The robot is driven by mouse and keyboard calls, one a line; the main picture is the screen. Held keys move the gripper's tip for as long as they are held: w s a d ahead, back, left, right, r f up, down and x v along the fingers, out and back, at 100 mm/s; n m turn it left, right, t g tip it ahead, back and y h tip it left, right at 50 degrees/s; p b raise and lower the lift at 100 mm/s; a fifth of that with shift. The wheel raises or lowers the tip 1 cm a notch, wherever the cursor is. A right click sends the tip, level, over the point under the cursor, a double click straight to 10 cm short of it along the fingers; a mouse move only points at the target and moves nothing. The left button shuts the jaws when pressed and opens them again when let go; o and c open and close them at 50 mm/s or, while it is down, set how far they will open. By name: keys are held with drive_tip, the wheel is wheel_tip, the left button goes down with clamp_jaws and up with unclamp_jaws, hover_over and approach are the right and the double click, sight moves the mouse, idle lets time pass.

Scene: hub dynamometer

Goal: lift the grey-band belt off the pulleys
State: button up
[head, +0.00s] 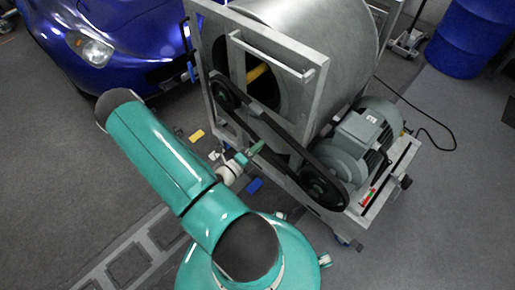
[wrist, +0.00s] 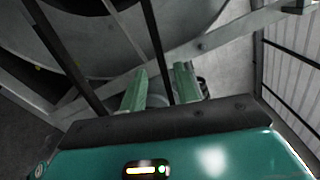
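A dark belt (head: 283,136) runs around an upper-left pulley (head: 223,92) and a lower-right pulley (head: 325,188) on the side of the metal machine. My gripper (head: 258,147) is at the belt's lower strand, between the two pulleys. In the wrist view my gripper (wrist: 161,72) has its two green fingers apart, and one dark belt strand (wrist: 154,35) passes between them in the picture, seemingly clear of both. Another dark strand (wrist: 62,52) runs to the left of the fingers.
A large metal drum (head: 305,40) sits behind the frame (head: 312,95). A grey motor (head: 368,132) stands right of the lower pulley. A blue car (head: 110,45) is at upper left and a blue barrel (head: 468,38) at upper right. Open floor lies at right.

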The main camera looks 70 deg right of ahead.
sight(275, 129)
drive_tip(key=shift+x, duration=6.05)
drive_tip(key=shift+f, duration=0.15)
clamp_jaws()
drive_tip(key=shift+w+d, duration=0.1)
drive_tip(key=shift+w, duration=0.05)
drive_tip(key=shift+w+d+r, duration=0.1)
drive_tip(key=shift+w+r, duration=0.2)
drive_tip(key=shift+r, duration=0.05)
